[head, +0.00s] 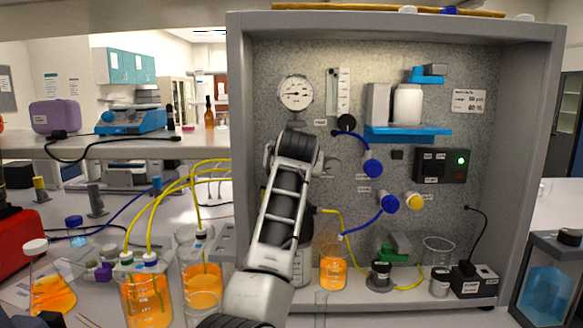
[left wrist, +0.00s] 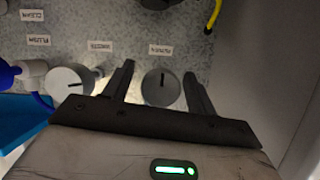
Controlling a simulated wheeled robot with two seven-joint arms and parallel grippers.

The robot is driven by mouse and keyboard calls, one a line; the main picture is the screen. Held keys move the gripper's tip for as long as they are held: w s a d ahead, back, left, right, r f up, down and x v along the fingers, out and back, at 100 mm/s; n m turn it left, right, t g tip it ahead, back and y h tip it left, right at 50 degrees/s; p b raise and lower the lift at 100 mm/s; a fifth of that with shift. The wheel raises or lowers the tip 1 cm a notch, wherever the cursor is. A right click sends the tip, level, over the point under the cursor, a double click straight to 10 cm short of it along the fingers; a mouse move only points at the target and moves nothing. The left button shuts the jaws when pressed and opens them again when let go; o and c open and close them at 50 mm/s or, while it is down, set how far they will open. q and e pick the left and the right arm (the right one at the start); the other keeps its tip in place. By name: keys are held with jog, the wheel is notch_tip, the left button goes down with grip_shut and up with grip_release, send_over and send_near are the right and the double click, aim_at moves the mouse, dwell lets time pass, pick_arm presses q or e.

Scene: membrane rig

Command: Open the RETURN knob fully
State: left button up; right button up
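In the left wrist view a round pale-grey knob (left wrist: 161,92) with a dark pointer line sits on the speckled panel. The small label above it (left wrist: 159,49) appears upside down and seems to read RETURN. The pointer line stands near upright in the picture. My left gripper (left wrist: 158,70) is open, with one finger on each side of this knob; a gap shows by the left finger, and contact on the right is unclear. In the head view my left arm covers this knob and the gripper. My right gripper is in neither view.
A second grey knob (left wrist: 72,80) sits just left of the gripper's left finger, with a blue fitting (left wrist: 8,73) beyond it. The cabinet side wall (left wrist: 265,75) is close on the right. In the head view, beakers of orange liquid (head: 147,300) stand at lower left.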

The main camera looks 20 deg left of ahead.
pick_arm(q)
jog(key=shift+s, duration=0.1)
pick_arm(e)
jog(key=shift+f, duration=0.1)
pick_arm(q)
jog(key=shift+s+d+r, duration=0.15)
jog(key=shift+s, duration=0.15)
jog(key=b+v, duration=0.4)
jog(key=v, duration=1.1)
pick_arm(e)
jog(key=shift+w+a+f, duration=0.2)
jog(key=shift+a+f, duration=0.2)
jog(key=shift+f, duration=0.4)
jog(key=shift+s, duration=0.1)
